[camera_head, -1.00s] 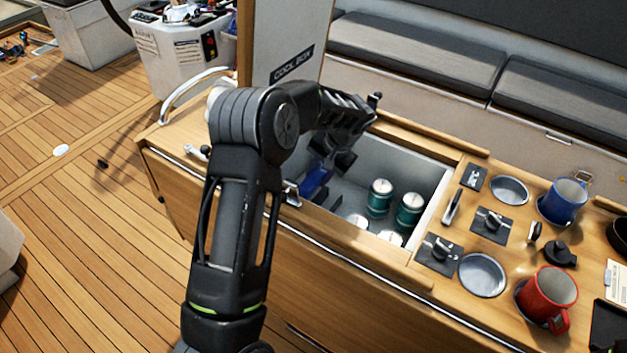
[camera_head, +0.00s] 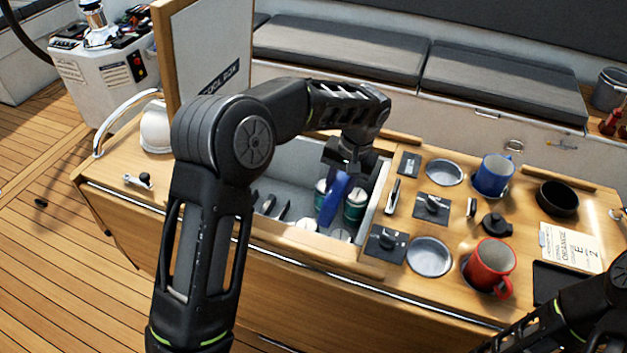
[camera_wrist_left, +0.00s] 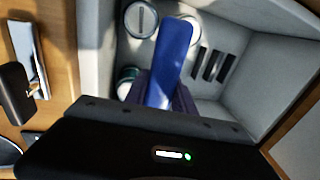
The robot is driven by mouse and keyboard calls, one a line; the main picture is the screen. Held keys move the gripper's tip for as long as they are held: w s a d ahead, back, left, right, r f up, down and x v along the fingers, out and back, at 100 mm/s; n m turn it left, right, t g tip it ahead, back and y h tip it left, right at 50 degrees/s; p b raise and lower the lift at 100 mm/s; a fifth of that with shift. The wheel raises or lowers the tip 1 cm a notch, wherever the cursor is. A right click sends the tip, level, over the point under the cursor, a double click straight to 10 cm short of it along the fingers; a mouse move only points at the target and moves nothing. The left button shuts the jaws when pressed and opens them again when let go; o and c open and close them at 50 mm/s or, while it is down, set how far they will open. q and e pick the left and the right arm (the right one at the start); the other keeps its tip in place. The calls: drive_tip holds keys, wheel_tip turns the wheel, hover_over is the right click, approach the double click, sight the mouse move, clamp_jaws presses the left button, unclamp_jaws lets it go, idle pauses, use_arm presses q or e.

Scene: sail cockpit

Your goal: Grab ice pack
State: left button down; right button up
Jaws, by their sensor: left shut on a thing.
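The blue ice pack (camera_head: 335,198) hangs in my left gripper (camera_head: 346,168), over the open cool box (camera_head: 285,160). The gripper is shut on its upper end. In the left wrist view the ice pack (camera_wrist_left: 172,55) points away from the gripper fingers (camera_wrist_left: 160,98) into the box. Green cans (camera_head: 356,205) stand in the box just behind and beside the ice pack, which partly hides them. Part of my right arm (camera_head: 580,310) shows at the lower right; its fingertips are not in view.
The raised cool box lid (camera_head: 205,60) stands at the back left. Right of the box are a blue mug (camera_head: 493,175), a red mug (camera_head: 489,266), empty round cup holders (camera_head: 430,256) and latches (camera_head: 432,205). Dark slots (camera_wrist_left: 213,66) show inside the box.

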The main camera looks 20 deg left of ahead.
use_arm(q)
drive_tip(key=shift+d+r+h, duration=0.5)
drive_tip(key=shift+d+h, duration=0.35)
drive_tip(key=shift+h, duration=0.05)
drive_tip(key=shift+d, duration=0.45)
drive_tip(key=shift+r, duration=0.15)
